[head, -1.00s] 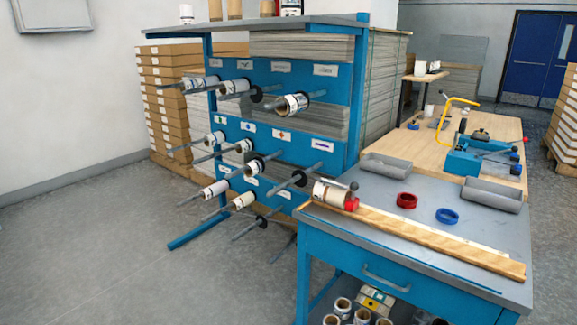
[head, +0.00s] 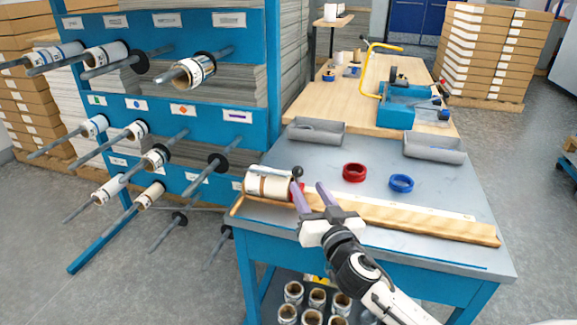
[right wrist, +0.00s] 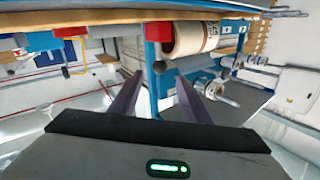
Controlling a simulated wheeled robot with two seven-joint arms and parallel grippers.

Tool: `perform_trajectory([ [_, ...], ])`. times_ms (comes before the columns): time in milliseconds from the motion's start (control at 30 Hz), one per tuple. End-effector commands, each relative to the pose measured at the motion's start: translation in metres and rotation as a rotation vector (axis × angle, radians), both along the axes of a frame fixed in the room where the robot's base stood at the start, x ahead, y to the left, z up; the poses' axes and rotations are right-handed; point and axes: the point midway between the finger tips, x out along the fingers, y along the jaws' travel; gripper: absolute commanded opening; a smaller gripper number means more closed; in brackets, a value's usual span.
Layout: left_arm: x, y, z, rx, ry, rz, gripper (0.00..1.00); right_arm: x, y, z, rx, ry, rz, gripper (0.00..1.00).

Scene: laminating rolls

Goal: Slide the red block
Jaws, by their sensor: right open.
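The red block (head: 302,187) sits at the left end of the wooden strip (head: 420,221), right beside a white and tan roll (head: 268,184). In the head view a finger of my right gripper partly covers the block. It also shows in the right wrist view (right wrist: 158,27), beside the roll (right wrist: 190,36). My right gripper (head: 309,187) is open and empty, with its fingertips close to the block. I cannot tell whether they touch it. The gripper's spread fingers (right wrist: 157,92) also show in the wrist view. My left gripper is not in view.
A red ring (head: 354,172) and a blue ring (head: 401,183) lie behind the strip. Grey trays (head: 316,131) stand at the table's back edge. A blue rack (head: 150,105) with rolls on rods stands to the left. A black ball knob (head: 297,171) rises near the block.

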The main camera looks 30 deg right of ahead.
Motion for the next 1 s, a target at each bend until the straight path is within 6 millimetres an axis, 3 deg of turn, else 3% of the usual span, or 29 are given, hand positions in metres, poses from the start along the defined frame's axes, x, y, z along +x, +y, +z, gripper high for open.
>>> perform_trajectory([
  [500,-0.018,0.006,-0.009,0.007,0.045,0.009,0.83,0.081,-0.023,0.0,-0.002,0.002,-0.001,0.43],
  [933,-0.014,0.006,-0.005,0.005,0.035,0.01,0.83,0.092,-0.026,-0.002,0.0,0.004,0.001,0.43],
  [1000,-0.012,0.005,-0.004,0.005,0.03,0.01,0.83,0.092,-0.026,-0.001,0.001,0.004,0.001,0.34],
])
